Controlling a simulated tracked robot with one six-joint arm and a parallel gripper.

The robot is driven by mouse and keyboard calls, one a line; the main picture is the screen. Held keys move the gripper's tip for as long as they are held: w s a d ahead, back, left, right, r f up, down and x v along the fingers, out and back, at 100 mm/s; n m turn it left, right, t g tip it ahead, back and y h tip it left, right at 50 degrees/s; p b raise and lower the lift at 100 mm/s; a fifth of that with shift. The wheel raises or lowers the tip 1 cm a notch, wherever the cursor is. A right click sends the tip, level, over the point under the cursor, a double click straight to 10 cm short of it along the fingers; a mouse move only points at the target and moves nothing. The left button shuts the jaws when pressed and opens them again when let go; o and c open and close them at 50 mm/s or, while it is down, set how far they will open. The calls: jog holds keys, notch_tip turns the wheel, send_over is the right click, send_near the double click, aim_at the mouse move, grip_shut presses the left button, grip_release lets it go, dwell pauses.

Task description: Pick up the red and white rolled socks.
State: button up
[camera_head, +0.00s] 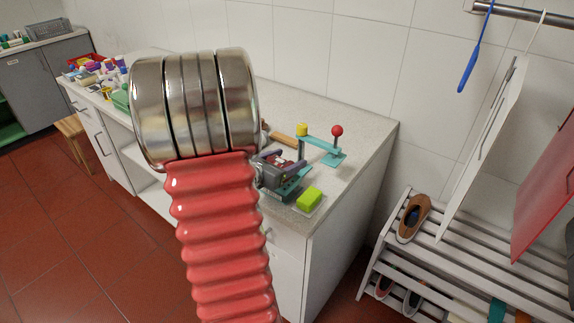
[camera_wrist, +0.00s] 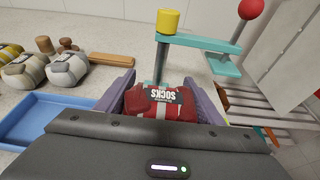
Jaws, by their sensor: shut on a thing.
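The red and white rolled socks (camera_wrist: 145,103) sit between the purple fingers of my gripper (camera_wrist: 160,84) in the wrist view. A dark label reading "SOCKS" is on them. My gripper is shut on the socks, with one finger on each side. In the head view my gripper (camera_head: 281,168) is over the counter's near right part, partly hidden behind my own arm. The socks are hard to make out there. I cannot tell whether they touch the counter.
A teal stand with a yellow cylinder (camera_wrist: 168,20) and a red ball (camera_wrist: 250,9) is just beyond my gripper. Grey rolled socks (camera_wrist: 68,68), a wooden bar (camera_wrist: 111,60) and a blue tray (camera_wrist: 40,122) lie left. A green block (camera_head: 310,198) is near the counter's front edge.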

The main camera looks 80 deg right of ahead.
notch_tip(320, 180, up, 8)
dwell(0.4)
dwell(0.4)
jog(key=shift+w, duration=0.1)
dwell(0.5)
jog(key=w+a+f+n+t, duration=0.2)
jog(key=w+a+n+t, duration=0.15)
jog(key=w+a, duration=0.55)
jog(key=w+a+f+n+t, duration=0.25)
jog(key=w+a+t, duration=0.2)
jog(key=w, duration=0.95)
jog(key=w+a+f+n+t, duration=0.1)
jog(key=w+a+n+t, duration=0.4)
jog(key=w, duration=0.6)
jog(key=w+a+f+n+t+y, duration=0.1)
jog(key=w+a+n+t+y, duration=0.1)
jog(key=a, duration=1)
jog(key=w+a+f+n+t+y, duration=0.2)
jog(key=w+a+n+y, duration=0.1)
jog(key=a, duration=1)
jog(key=w+a+f+n+t+y, duration=0.1)
jog(key=w+a, duration=0.5)
jog(key=a, duration=0.7)
jog(key=n+t+y, duration=0.1)
jog(key=n+y, duration=0.1)
jog(key=y, duration=0.1)
jog(key=shift+w+f+t, duration=0.25)
jog(key=shift+w+t, duration=0.1)
jog(key=shift+t, duration=0.05)
